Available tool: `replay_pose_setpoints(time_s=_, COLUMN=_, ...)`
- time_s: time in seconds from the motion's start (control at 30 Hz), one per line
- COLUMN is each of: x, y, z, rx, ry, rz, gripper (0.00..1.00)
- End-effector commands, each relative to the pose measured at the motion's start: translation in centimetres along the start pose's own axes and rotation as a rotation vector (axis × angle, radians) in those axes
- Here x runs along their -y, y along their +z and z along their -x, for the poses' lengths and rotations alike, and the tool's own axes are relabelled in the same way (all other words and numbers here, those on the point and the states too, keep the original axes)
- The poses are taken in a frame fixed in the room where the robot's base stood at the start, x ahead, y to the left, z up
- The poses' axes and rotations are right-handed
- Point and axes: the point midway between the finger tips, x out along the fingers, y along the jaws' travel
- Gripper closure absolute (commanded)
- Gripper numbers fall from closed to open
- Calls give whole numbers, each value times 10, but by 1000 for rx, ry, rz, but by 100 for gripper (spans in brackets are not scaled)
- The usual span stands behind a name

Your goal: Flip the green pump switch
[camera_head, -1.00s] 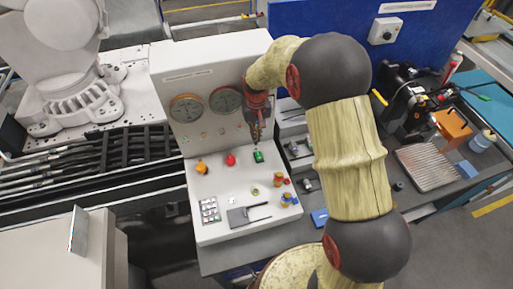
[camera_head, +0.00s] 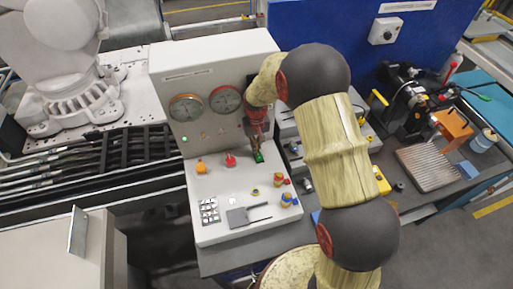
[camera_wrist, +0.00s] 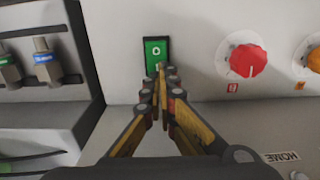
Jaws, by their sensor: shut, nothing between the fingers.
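The green pump switch (camera_wrist: 155,52) is a green rocker in a dark frame on the white console. It shows straight ahead of my gripper (camera_wrist: 161,80) in the wrist view, where the fingertips cover its lower end. In the head view the switch (camera_head: 259,157) sits right under the fingertips of my gripper (camera_head: 257,148). My gripper is shut with nothing held. The tips are at or very close to the switch; I cannot tell whether they touch it.
A red knob (camera_wrist: 241,58) and an orange knob (camera_wrist: 314,60) sit right of the switch in the wrist view. Valves with coloured bands (camera_wrist: 43,62) are at left.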

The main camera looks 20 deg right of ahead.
Motion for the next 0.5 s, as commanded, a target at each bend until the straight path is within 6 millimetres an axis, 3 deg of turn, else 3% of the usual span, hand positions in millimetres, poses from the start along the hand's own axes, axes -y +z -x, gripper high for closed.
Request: replay_pose_setpoints(time_s=0.5, x=0, y=10, z=-2, rx=11, ry=1, rz=0, gripper=100)
